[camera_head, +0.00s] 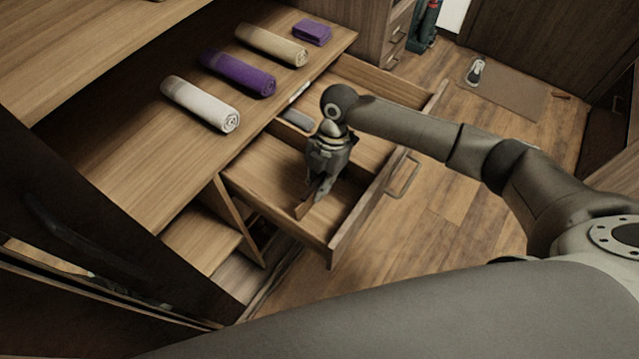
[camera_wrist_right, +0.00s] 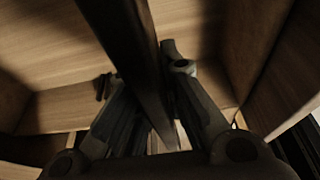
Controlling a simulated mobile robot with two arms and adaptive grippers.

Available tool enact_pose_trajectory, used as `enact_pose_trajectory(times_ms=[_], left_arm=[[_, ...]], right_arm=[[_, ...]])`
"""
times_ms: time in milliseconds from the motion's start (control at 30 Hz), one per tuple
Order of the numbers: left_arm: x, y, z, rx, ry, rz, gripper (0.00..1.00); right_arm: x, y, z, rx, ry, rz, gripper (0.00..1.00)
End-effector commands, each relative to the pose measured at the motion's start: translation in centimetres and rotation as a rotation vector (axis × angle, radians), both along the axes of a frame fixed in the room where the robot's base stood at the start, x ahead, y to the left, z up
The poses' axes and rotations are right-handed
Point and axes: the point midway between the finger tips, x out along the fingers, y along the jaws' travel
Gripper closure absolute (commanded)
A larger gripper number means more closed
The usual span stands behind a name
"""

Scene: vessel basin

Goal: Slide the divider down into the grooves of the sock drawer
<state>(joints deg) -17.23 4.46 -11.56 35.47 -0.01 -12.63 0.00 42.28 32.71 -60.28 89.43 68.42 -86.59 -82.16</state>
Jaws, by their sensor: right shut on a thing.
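The wooden sock drawer (camera_head: 262,172) is pulled open below the counter, its front panel and handle toward the right. My right gripper (camera_head: 320,190) points down inside the near part of the drawer and is shut on the divider (camera_head: 304,209). The divider is a thin brown board, mostly hidden by the gripper in the head view. In the right wrist view the divider (camera_wrist_right: 135,50) runs as a dark strip between the fingers of my right gripper (camera_wrist_right: 158,105). Whether the divider touches the grooves cannot be told. My left gripper is not in view.
Rolled towels in white (camera_head: 200,103), purple (camera_head: 238,73) and beige (camera_head: 271,45) lie on the counter, with a folded purple cloth (camera_head: 312,33). A dark grey item (camera_head: 298,119) lies farther back in the drawer. A shoe (camera_head: 475,72) is on the mat.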

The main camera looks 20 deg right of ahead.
Motion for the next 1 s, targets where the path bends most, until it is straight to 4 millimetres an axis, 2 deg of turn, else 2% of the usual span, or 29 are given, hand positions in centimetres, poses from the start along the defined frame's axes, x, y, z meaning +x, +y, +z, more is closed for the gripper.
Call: enact_pose_trajectory(times_ms=[1000], left_arm=[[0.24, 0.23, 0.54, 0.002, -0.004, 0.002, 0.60]], right_arm=[[0.00, 0.03, 0.04, 0.001, 0.000, 0.000, 1.00]])
